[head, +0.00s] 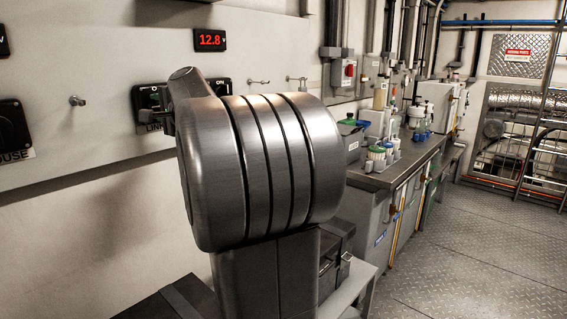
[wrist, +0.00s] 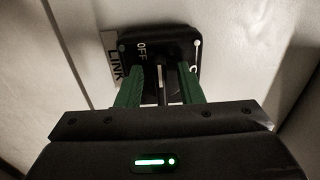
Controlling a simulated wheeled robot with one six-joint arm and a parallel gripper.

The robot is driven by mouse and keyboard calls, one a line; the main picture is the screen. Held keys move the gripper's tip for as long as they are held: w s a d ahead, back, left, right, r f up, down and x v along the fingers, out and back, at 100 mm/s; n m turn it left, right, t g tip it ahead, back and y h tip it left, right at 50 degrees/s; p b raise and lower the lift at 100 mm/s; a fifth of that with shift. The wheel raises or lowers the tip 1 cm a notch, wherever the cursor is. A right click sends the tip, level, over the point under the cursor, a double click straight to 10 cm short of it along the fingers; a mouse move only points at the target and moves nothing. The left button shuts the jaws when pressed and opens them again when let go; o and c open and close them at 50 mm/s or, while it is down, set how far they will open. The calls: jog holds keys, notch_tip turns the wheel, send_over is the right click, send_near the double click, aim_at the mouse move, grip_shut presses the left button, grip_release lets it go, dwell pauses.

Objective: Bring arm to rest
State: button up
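In the wrist view, my gripper (wrist: 158,75) points at a black switch plate (wrist: 198,48) on the pale wall, marked OFF, with a LINK label (wrist: 114,62) beside it. Its two green fingers stand apart, one on each side of the switch's dark handle. A gap shows on both sides of the handle, but I cannot tell whether either finger touches it further in. In the head view, my large grey arm link fills the middle and hides most of the gripper. Part of the LINK switch (head: 147,98) shows left of the link.
A red display (head: 210,40) reading 12.8 is above the switch. Another black switch (head: 12,127) and a small hook (head: 77,101) are on the wall at left. A counter (head: 385,178) with bottles and boxes runs along the wall at right. The plated floor (head: 455,260) at right is clear.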

jog(key=b+v, duration=0.1)
jog(key=v, duration=1.2)
jog(key=p+x, duration=0.1)
jog(key=x, duration=1.2)
jog(key=shift+w+a, duration=0.15)
jog(key=shift+r+m+p, duration=0.35)
jog(key=shift+m+p, duration=0.05)
jog(key=shift+p, duration=0.35)
jog(key=shift+r+m+p, duration=0.15)
jog(key=shift+m+p, duration=0.65)
jog(key=shift+p, duration=0.1)
jog(key=shift+m+p, duration=0.9)
jog(key=shift+m, duration=0.2)
jog(key=shift+m+p, duration=0.3)
jog(key=shift+m, duration=0.1)
